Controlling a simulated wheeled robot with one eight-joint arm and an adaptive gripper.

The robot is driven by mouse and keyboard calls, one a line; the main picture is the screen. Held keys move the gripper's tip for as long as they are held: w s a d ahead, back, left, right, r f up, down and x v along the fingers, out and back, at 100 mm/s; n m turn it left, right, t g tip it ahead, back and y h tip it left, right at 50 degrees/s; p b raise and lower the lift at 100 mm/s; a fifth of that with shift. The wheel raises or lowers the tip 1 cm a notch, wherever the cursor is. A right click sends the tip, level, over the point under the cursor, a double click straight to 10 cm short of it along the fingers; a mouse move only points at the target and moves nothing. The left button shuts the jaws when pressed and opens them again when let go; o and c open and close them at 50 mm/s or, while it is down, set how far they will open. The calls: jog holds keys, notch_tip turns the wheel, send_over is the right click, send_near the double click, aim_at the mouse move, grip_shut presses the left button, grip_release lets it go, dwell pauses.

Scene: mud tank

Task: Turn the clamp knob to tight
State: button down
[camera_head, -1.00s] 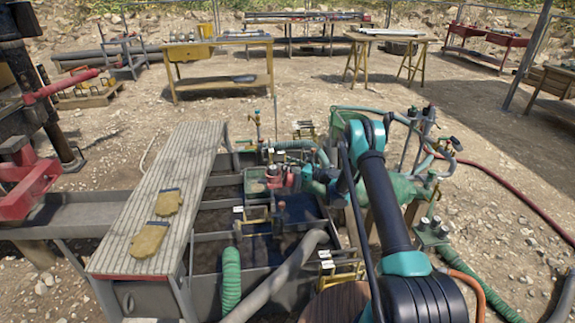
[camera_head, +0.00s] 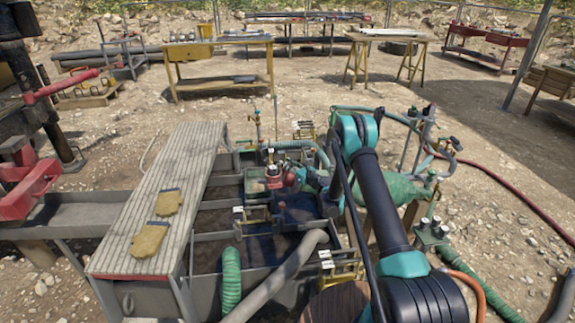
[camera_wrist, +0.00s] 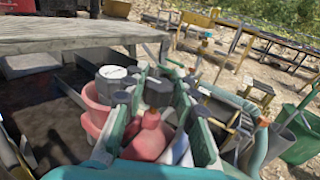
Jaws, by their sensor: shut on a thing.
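The clamp knob looks to be the dark grey faceted piece (camera_wrist: 158,93) in the middle of the wrist view. My gripper (camera_wrist: 162,84) has a green finger on each side of it and is shut on it. A red rounded part (camera_wrist: 150,138) shows between the fingers, nearer the camera. In the head view my gripper (camera_head: 308,178) is small, at the red fitting (camera_head: 274,177) over the tank, and my arm partly hides it. The knob cannot be made out there, and its turn angle cannot be read.
A white-topped red fitting (camera_wrist: 112,72) stands close left of my fingers. The mud tank (camera_head: 262,250) has dividers, a grey pipe (camera_head: 280,278) and a green hose (camera_head: 231,275). A plank walkway (camera_head: 180,190) with gloves lies left. Hoses and a green vessel (camera_head: 402,188) crowd the right.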

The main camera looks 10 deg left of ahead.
aim_at(287, 163)
jog(key=shift+m+t+h, duration=0.8)
jog(key=shift+t+h, duration=0.1)
jog(key=c, duration=1.2)
grip_release()
notch_tip(287, 163, up, 10)
